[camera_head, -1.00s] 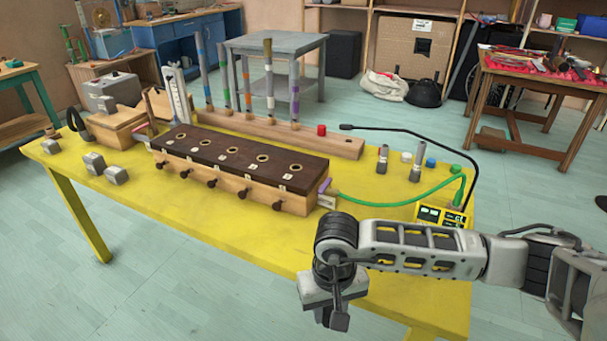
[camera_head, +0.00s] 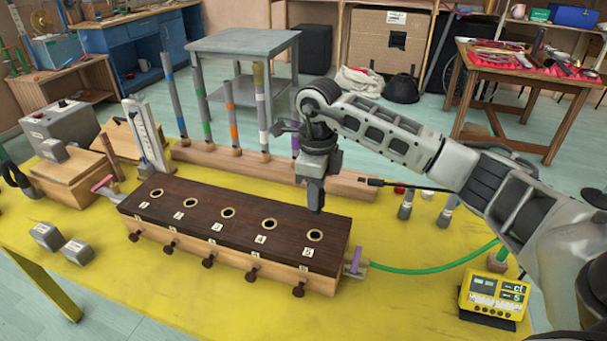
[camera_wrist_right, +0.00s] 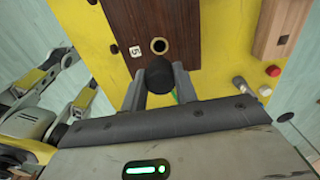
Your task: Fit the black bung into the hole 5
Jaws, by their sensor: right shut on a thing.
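The black bung (camera_wrist_right: 159,75) is held between the two fingers of my right gripper (camera_wrist_right: 160,88) in the right wrist view. In the head view my right gripper (camera_head: 316,198) points down above the right end of the dark wooden block (camera_head: 215,203); the bung cannot be made out there. Hole 5 (camera_head: 315,236) is the rightmost brass-ringed hole in the block's top and looks empty. In the right wrist view hole 5 (camera_wrist_right: 159,46) lies just beyond the bung, beside the label "5" (camera_wrist_right: 135,50). The bung is apart from the hole.
A wooden rack (camera_head: 340,181) with several upright tubes stands behind the block. Grey pegs (camera_head: 406,205) stand to the right, with a green hose (camera_head: 430,268) and a yellow meter (camera_head: 493,297). Grey blocks (camera_head: 77,251) lie at the left. The yellow table's front is clear.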

